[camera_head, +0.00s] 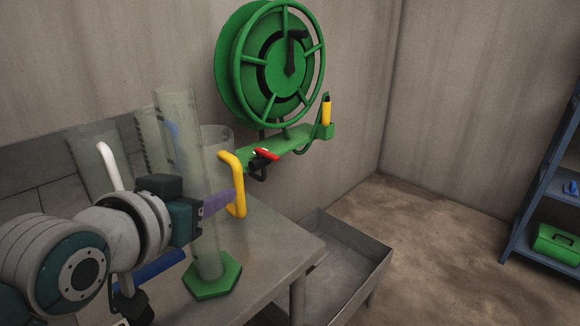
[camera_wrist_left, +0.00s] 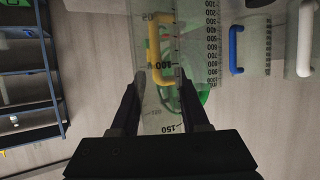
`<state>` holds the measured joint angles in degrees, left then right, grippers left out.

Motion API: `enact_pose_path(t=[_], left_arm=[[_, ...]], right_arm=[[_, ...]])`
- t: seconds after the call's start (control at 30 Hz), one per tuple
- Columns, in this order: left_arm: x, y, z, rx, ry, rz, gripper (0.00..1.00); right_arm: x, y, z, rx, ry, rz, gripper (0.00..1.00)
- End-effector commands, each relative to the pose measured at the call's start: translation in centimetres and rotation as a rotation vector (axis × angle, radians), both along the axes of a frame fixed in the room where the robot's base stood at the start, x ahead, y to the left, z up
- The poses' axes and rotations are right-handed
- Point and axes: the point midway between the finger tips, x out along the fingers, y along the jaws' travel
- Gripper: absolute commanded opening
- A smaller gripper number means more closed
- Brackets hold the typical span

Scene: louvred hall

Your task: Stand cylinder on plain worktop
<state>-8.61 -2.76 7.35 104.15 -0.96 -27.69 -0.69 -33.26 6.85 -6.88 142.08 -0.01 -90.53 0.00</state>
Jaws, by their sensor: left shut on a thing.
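A tall clear measuring cylinder (camera_head: 180,118) with a green six-sided base (camera_head: 212,277) stands upright in the head view. My left gripper (camera_head: 217,201) is shut on its tube from the left, above the base. In the left wrist view the fingers (camera_wrist_left: 160,82) lie on both sides of the clear tube (camera_wrist_left: 160,122), which carries dark scale marks. The base appears over the grey worktop (camera_head: 265,245), near its front; I cannot tell whether it touches. My arm hides part of the worktop. My right gripper is not in view.
Clear measuring vessels stand behind, with a yellow handle (camera_head: 239,186) and a white handle (camera_head: 112,166). A green hose reel (camera_head: 275,62) hangs on the wall. A grey trough (camera_head: 345,255) and blue shelving (camera_head: 540,190) are to the right.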

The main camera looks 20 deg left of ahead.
Motion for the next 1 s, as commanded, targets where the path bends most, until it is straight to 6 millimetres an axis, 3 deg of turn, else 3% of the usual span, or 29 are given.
enact_pose_path(t=[0.1, 0.13, 0.4, 0.7, 0.87, 1.0], left_arm=[[0.0, 0.0, -0.3, 0.0, 0.0, 0.0, 0.0], [0.0, 0.0, -0.3, 0.0, 0.001, 0.0, 0.46], [0.0, 0.0, -0.2, 0.0, 0.001, 0.0, 0.75], [-0.1, 0.0, 0.2, 0.0, 0.0, 0.0, 0.75], [-2.2, -0.3, 0.9, 0.001, 0.003, 0.0, 0.75], [-5.1, -0.7, 2.1, -0.001, 0.004, 0.0, 0.75]], right_arm=[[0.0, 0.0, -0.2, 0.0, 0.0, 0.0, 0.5], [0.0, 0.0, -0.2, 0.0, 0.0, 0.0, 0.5], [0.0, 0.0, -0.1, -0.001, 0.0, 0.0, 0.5], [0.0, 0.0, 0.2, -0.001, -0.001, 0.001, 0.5], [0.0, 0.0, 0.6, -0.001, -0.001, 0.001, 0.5], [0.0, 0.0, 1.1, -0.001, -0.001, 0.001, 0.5]])
